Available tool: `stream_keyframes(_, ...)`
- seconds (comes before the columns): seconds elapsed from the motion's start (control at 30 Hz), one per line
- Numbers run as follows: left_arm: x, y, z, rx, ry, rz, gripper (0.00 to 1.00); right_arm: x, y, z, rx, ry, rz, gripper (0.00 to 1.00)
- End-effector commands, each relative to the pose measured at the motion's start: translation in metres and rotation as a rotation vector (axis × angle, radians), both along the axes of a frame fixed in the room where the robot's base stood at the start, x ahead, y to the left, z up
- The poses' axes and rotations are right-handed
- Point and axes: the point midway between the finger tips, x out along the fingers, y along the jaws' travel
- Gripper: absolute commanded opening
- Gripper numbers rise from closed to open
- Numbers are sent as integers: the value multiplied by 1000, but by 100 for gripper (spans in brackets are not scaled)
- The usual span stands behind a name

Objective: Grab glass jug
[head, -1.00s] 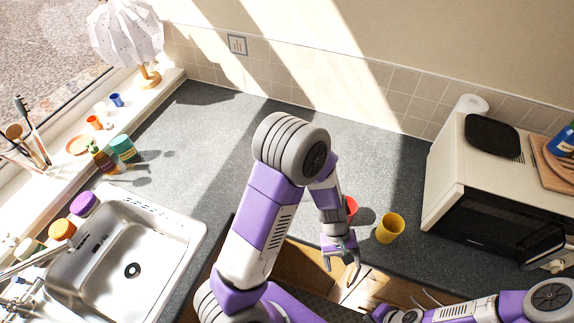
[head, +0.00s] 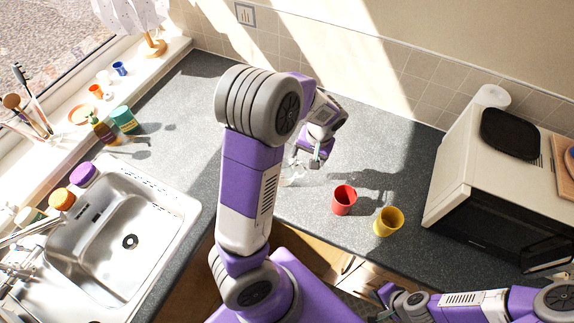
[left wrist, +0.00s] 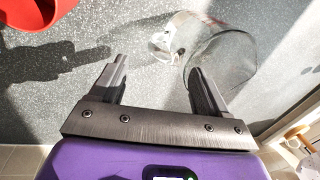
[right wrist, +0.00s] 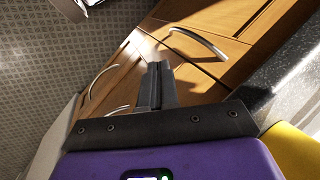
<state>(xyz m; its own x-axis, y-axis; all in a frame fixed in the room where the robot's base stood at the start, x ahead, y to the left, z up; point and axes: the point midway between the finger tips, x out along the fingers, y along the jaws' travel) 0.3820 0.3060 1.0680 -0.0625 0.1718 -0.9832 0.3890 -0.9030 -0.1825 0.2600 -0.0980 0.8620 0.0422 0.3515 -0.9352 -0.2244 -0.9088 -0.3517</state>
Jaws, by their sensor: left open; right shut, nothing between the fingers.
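The clear glass jug (left wrist: 228,58) shows in the left wrist view at the upper right, its handle (left wrist: 165,42) toward the left. In the head view the glass jug (head: 291,173) is faint and partly hidden by my left arm. My left gripper (head: 306,160) is above the counter beside the jug, open and empty. In the left wrist view the right finger of my left gripper (left wrist: 158,78) overlaps the jug's near side; I cannot tell whether it touches. My right gripper (right wrist: 158,85) is shut and empty, low in front of the wooden cabinets.
A red cup (head: 344,199) and a yellow cup (head: 388,221) stand on the counter (head: 330,238) right of the jug. A microwave (head: 490,215) is at the right and a sink (head: 120,245) at the left. The cabinets (right wrist: 205,75) have curved handles.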

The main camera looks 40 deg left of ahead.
Motion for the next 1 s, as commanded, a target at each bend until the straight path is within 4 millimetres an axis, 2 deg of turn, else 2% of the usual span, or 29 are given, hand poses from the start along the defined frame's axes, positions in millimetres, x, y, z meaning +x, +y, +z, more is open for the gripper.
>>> stream_keyframes(0.03, -5, 1, -5, 0, 16, 7, 77, 0, 0, -1, 0, 0, 0, 0)
stream_keyframes(0.37, -11, 6, -41, -4, 22, 10, 77, 0, 0, -4, 0, 0, 0, 0)
stream_keyframes(0.6, -15, 13, -75, -2, 20, 11, 77, 0, 0, -5, 0, 0, 1, 0)
stream_keyframes(0.73, -14, 12, -81, -3, 15, 7, 77, 0, 1, -4, 1, -1, 1, 0)
stream_keyframes(0.93, -13, 10, -80, -3, 13, 2, 77, 0, 0, -3, -1, 1, -1, 0)
stream_keyframes(0.97, -13, 11, -79, -3, 12, 3, 76, 0, 0, -3, 0, 0, -1, 0)
stream_keyframes(1.0, -13, 11, -79, -4, 11, 3, 69, 0, 0, -3, 0, 0, 0, 0)
